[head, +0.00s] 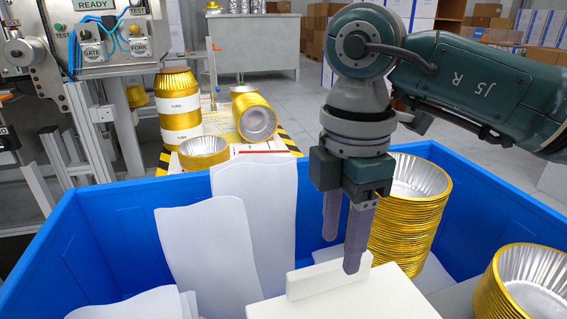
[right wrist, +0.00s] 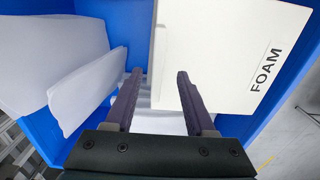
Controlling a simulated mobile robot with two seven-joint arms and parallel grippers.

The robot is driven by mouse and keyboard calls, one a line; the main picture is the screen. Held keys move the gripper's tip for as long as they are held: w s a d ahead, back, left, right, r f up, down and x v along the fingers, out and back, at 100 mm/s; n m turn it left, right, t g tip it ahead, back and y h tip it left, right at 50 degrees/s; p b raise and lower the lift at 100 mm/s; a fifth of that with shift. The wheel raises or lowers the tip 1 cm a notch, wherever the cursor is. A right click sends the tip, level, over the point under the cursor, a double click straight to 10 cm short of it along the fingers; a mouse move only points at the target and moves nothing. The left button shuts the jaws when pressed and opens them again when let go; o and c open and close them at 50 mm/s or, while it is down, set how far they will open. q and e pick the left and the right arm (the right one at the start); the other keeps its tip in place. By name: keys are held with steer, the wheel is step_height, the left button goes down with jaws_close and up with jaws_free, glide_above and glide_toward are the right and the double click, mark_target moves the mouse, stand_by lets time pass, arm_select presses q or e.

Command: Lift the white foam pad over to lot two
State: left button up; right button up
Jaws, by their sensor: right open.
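A white foam pad (head: 345,303) lies low in the blue crate at the bottom of the head view, with a raised pale strip (head: 318,281) along its far side. In the right wrist view the pad (right wrist: 215,45) bears the word FOAM and shows at the upper right. My right gripper (head: 342,256) points down over the pad's far side. Its fingers (right wrist: 158,78) are apart, with nothing visibly gripped; the right finger overlaps the pad's edge in the wrist view. I cannot tell whether either finger touches it. My left gripper is not in view. No lot two label is readable.
The blue crate (head: 120,225) has raised walls around the pad. White divider sheets (head: 205,250) stand to the left; stacked gold foil cups (head: 398,235) and more cups (head: 530,285) stand to the right. Beyond are a striped-edge platform with cups (head: 180,110) and a machine (head: 105,45).

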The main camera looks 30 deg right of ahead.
mark_target(332, 264)
steer(key=f, duration=0.5)
steer(key=shift+w+a+f+b, duration=0.2)
steer(key=shift+b, duration=0.1)
steer(key=shift+c, duration=0.2)
jaws_close()
